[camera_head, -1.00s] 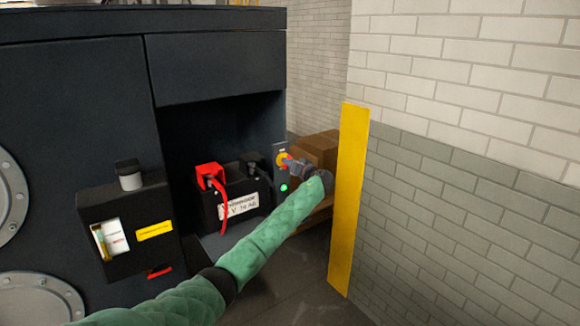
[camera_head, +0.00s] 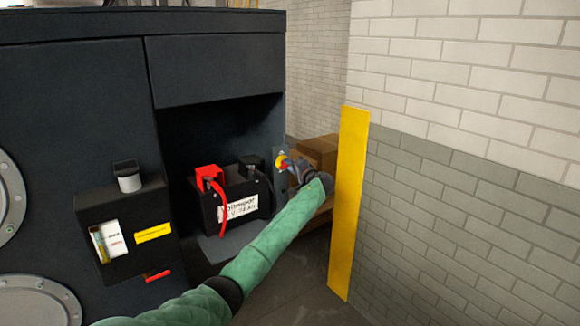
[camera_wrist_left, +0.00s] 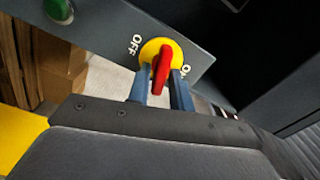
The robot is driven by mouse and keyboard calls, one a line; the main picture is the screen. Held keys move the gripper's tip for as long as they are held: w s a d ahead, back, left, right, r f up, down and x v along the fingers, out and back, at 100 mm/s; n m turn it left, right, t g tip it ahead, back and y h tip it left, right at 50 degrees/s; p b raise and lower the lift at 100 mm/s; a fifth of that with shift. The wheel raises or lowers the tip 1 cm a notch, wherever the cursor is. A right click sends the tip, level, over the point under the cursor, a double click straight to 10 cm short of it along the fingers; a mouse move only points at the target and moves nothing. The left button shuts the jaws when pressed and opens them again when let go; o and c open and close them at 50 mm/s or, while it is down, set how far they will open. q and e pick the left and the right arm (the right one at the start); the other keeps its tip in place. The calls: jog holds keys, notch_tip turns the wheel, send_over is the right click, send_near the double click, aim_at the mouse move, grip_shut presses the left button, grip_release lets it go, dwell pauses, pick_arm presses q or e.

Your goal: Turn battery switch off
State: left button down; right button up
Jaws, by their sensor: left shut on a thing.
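The battery switch has a yellow disc (camera_wrist_left: 150,48) with a red handle (camera_wrist_left: 162,70), on a grey panel between the labels OFF and ON. In the left wrist view the handle stands nearly upright in the picture. My left gripper (camera_wrist_left: 160,92) has one blue-grey finger on each side of the handle and is shut on it. In the head view the gripper (camera_head: 291,165) is at the switch (camera_head: 281,162), right of the battery, and partly covers the panel. My right gripper does not show.
A black battery (camera_head: 232,200) with a red terminal cover and red cable stands left of the switch. A yellow post (camera_head: 348,200) and brick wall are close on the right. Cardboard boxes (camera_head: 320,148) stand behind. A green lamp (camera_wrist_left: 58,10) is on the panel.

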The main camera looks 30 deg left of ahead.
pick_arm(q)
jog(key=m+p, duration=0.1)
jog(key=m, duration=0.2)
jog(key=shift+f+m, duration=0.1)
jog(key=shift+m, duration=0.2)
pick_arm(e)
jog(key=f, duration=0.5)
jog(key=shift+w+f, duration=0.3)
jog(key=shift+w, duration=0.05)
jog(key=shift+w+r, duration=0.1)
pick_arm(q)
jog(key=c, duration=1.4)
grip_release()
jog(key=shift+w+d, duration=0.1)
jog(key=shift+c, duration=0.2)
jog(key=shift+d, duration=0.1)
